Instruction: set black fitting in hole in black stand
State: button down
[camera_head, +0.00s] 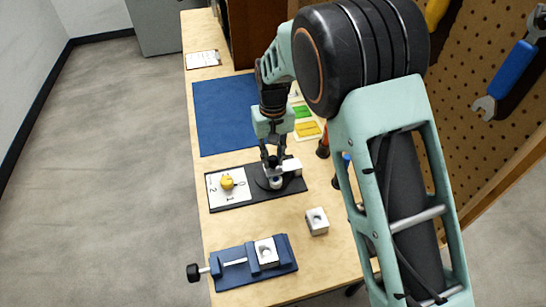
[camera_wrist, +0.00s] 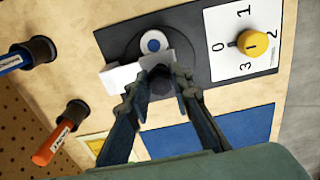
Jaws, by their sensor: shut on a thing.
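My gripper (camera_head: 272,161) is over the right part of a dark flat plate, pointing down. In the wrist view its fingertips (camera_wrist: 160,82) are shut on a small dark piece, apparently the black fitting (camera_wrist: 161,88), which is mostly hidden between them. Just beyond the fingertips is a round black stand base (camera_wrist: 124,47) with a white-and-blue round part (camera_wrist: 153,42) on it. A white block-like part (camera_wrist: 122,77) lies right beside the fingertips and overlaps the base in view. I cannot tell whether the fitting touches it, and the hole is not visible.
A white numbered card (camera_head: 214,198) with a yellow knob (camera_head: 227,183) is on the dark plate's left. A blue vise (camera_head: 231,277) holds a white block; another white block (camera_head: 317,221) stands nearby. A blue mat (camera_head: 222,118) lies behind. Orange-handled (camera_wrist: 52,148) and blue-handled tools are at the side.

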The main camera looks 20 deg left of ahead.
jog(key=shift+f+b, duration=0.45)
jog(key=shift+f, duration=0.4)
dwell(1.3)
dwell(0.6)
jog(key=c, duration=1.7)
grip_release()
jog(key=shift+o, duration=0.6)
jog(key=o, duration=0.5)
jog(key=shift+r, duration=0.1)
jog(key=shift+r+p, duration=2.3)
jog(key=shift+r, duration=1.15)
